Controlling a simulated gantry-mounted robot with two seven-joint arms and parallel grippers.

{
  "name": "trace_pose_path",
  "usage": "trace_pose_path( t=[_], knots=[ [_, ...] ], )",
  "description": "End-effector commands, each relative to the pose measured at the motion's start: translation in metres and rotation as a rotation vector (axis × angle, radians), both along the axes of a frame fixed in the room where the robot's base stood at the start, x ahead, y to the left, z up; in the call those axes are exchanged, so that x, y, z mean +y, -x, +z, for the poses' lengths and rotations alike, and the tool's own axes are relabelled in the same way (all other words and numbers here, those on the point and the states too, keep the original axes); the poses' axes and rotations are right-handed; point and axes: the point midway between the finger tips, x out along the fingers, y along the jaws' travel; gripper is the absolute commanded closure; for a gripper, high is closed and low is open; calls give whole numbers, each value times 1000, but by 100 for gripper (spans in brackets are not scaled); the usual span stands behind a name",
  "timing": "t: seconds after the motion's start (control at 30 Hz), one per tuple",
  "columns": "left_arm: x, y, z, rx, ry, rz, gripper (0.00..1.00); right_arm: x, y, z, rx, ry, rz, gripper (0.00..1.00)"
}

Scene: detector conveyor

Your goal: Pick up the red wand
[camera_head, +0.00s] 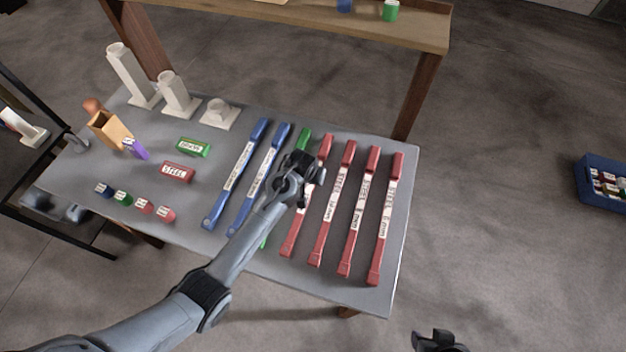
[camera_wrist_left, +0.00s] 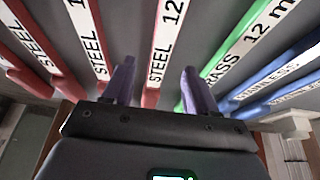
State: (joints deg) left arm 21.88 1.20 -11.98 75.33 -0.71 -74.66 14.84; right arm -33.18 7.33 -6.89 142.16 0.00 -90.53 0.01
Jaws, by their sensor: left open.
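Several red wands lie side by side on the grey table; the leftmost red wand (camera_head: 291,240) is partly under my left gripper (camera_head: 303,168) in the head view. In the left wrist view, my left gripper (camera_wrist_left: 160,83) is open, with its purple-grey fingers on either side of the leftmost red wand, which has a white "STEEL 12" label (camera_wrist_left: 166,45). Nothing appears to be gripped; the height above the table is hard to tell. My right gripper (camera_head: 440,341) is only partly in view at the bottom edge, away from the table.
A green wand (camera_head: 304,137) lies mostly hidden under my left arm, with blue wands (camera_head: 237,172) beside it. Small blocks, white stands (camera_head: 176,95) and an orange holder (camera_head: 110,130) occupy the table's left part. A blue bin (camera_head: 590,192) sits far right.

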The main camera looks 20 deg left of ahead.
Motion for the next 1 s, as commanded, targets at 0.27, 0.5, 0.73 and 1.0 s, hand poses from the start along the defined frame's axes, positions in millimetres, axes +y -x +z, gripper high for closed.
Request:
trace_pose_path(
  t=[0.27, 0.5, 0.73, 1.0],
  knots=[
    [0, -9, -29, 1, 0, -1, 43, 0, 0, -5, 1, 0, -1, 57],
    [0, -11, -30, -1, 0, -1, 43, 1, 0, -5, 2, -6, -5, 57],
    [0, -10, -30, 0, 0, -1, 70, 2, 0, -4, 3, -11, -8, 57],
    [0, -10, -31, 0, 0, -1, 100, 2, 0, -5, 3, -11, -8, 57]
  ],
)
